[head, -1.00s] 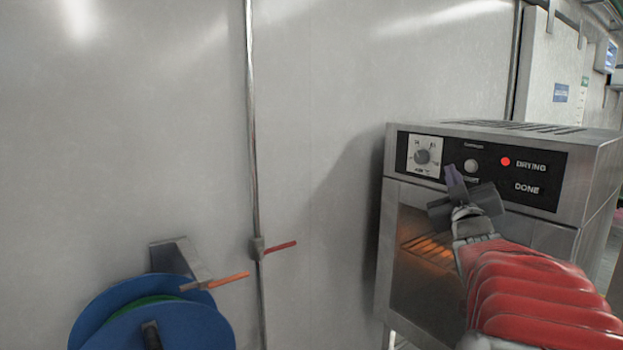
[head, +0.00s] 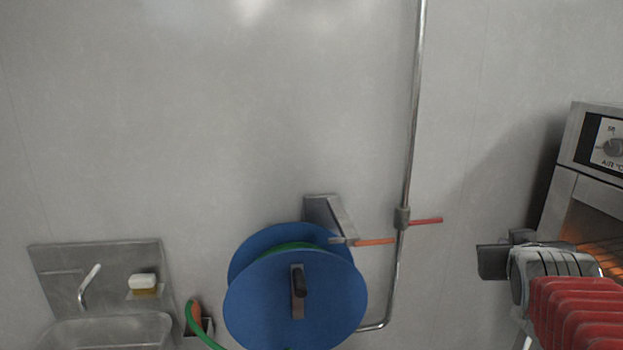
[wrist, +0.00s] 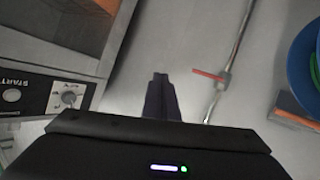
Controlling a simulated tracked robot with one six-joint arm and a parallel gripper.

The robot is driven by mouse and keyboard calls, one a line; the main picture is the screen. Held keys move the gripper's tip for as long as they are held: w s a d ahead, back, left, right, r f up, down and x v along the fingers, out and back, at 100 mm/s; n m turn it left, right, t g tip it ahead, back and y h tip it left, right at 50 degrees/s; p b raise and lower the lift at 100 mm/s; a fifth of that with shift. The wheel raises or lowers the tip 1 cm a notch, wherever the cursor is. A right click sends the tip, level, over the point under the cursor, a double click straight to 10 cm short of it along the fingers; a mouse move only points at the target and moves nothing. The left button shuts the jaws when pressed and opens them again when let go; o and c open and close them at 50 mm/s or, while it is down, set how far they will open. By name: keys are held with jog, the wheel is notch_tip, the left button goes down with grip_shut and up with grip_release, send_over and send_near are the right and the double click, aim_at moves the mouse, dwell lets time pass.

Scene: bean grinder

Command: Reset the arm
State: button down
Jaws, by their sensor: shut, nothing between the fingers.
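My gripper (head: 493,261) is at the right of the head view, at the end of my red-sleeved arm, in front of the oven's left side. In the wrist view my gripper (wrist: 160,82) shows its fingers together, with nothing between them. It touches nothing that I can see. The oven (head: 570,190) is cut off at the right edge of the head view, its inside glowing orange. In the wrist view the oven's panel (wrist: 45,97) shows a START button (wrist: 11,96) and a dial (wrist: 69,98).
A blue hose reel (head: 255,300) hangs on the wall. A pipe (head: 413,120) with a red-handled valve (head: 425,220) runs beside it. A metal sink (head: 110,330) with a tap (head: 88,287) and soap (head: 143,281) is at lower left. The upper wall is bare.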

jog(key=s+a+f+n+g+y, duration=0.1)
jog(key=s+a+f+g+y, duration=0.1)
jog(key=s+a+f, duration=0.3)
jog(key=s+a+f+n+g+y, duration=0.1)
jog(key=s+a+f, duration=0.4)
jog(key=a, duration=0.5)
jog(key=s+a+f+g+y, duration=0.3)
jog(key=s+a+f, duration=0.2)
jog(key=a, duration=0.3)
jog(key=shift+s+a+f+n+y, duration=0.3)
jog(key=shift+s+a+n, duration=0.1)
jog(key=shift+s, duration=0.45)
jog(key=shift+d, duration=0.15)
